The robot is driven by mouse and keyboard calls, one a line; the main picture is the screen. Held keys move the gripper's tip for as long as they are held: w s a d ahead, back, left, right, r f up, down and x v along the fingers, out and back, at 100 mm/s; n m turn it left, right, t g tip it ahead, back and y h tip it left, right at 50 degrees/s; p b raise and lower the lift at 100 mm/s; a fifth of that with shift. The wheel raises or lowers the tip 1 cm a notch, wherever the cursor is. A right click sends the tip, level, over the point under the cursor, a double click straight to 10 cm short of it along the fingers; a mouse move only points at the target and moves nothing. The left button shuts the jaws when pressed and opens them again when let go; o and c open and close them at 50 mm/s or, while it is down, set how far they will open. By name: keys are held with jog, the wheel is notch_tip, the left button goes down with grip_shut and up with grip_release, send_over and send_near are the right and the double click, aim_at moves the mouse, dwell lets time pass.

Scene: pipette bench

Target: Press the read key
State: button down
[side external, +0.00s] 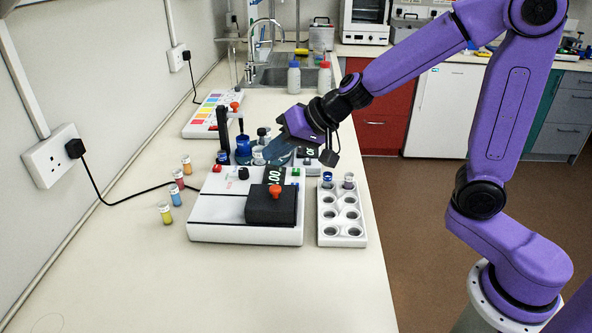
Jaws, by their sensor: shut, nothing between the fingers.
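A white instrument (225,232) stands on the bench with a black lid block (271,208) and an orange-red knob (275,191) on it. A dark display (272,174) shows green digits. Along its top are a red key (217,168), a dark round knob (243,173), a green key (295,172) and a blue key (296,185). I cannot read any label that marks the read key. My gripper (268,157) is shut and empty, angled down to the left above the instrument's back edge, near the display. Whether its tips touch anything is unclear.
A white rack (342,235) with two capped vials (327,180) (348,181) stands to the right. Coloured vials (165,213) stand at the left. Bottles and a dark post (223,130) crowd behind the instrument. The front bench is clear.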

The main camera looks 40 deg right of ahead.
jog(key=w+d+m+t+h, duration=0.2)
jog(key=w+d+m+h, duration=0.1)
jog(key=w+d+m, duration=0.15)
jog(key=m+h, duration=0.4)
send_over(299, 171)
jog(key=shift+f+g, duration=0.4)
jog(key=shift+f, duration=0.35)
jog(key=shift+f, duration=0.1)
jog(key=shift+f, duration=4.3)
jog(key=shift+f, duration=0.2)
jog(key=shift+f, duration=0.25)
